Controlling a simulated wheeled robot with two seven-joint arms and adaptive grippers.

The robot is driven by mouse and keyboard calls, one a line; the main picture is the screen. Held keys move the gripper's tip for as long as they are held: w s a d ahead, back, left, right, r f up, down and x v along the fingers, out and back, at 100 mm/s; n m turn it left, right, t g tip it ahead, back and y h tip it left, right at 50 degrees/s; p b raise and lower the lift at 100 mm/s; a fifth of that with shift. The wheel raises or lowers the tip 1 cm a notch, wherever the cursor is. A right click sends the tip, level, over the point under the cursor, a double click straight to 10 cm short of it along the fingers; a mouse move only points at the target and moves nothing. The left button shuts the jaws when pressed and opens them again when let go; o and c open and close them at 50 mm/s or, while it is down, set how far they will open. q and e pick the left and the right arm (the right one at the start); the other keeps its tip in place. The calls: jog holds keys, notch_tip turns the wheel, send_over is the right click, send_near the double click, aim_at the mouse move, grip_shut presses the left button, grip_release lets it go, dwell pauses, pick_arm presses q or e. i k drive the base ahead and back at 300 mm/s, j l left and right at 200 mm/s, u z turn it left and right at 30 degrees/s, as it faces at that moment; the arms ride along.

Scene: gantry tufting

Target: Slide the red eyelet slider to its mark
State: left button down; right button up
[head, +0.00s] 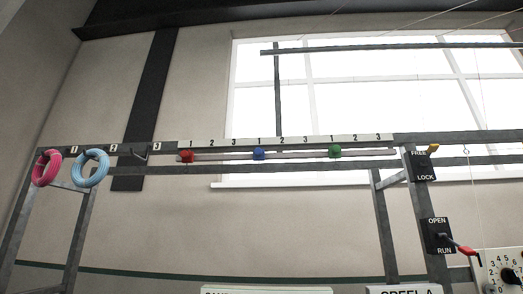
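The red eyelet slider (187,156) sits near the left end of a thin grey rail (220,156). It is just below the first "1" on the white number strip (230,141). The strip carries the figures 1, 2, 3 over each slider's stretch of rail. Which mark belongs to the red slider is not shown. A blue slider (259,154) sits under the second "1". A green slider (335,151) sits close to the third "1", slightly right of it. Neither gripper is in view.
Pink (40,170) and blue (78,170) yarn rings hang at the left by numbered pegs. At the right are a FREE/LOCK lever (433,149), an OPEN/RUN lever (465,250) with a red handle, and a dial panel (495,262). The rail between the red and blue sliders is clear.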

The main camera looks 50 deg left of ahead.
aim_at(187, 156)
jog(key=u, duration=1.5)
